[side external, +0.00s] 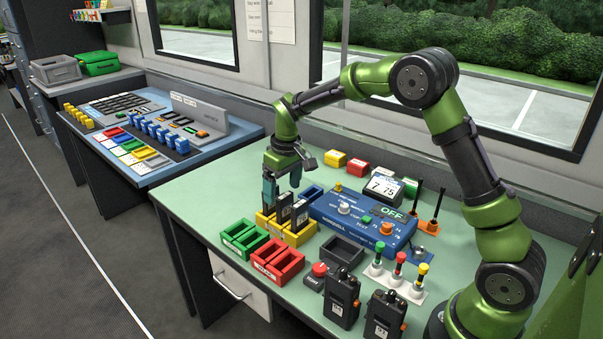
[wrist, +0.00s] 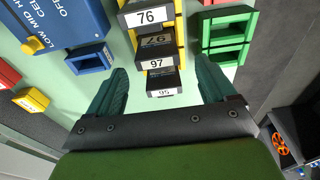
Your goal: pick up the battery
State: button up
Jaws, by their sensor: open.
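In the side external view the batteries (side external: 285,206) (side external: 301,213) rise out of the yellow holder (side external: 297,237). My gripper (side external: 283,185) points down just above and behind the left battery. Nothing is held.
A blue console (side external: 360,220) stands right of the batteries, with a small blue holder (side external: 312,192) beside it. Green holders (side external: 245,238) and red holders (side external: 278,260) are empty at the front left. A dark tray (side external: 342,252) and radios (side external: 343,300) stand nearer the front. The table's back left is clear.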

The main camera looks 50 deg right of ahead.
aim_at(283, 195)
notch_tip(283, 195, down, 5)
jog(key=shift+w+d+f, duration=0.1)
jog(key=shift+w+f, duration=0.05)
jog(key=c, duration=1.1)
jog(key=shift+r, duration=5.1)
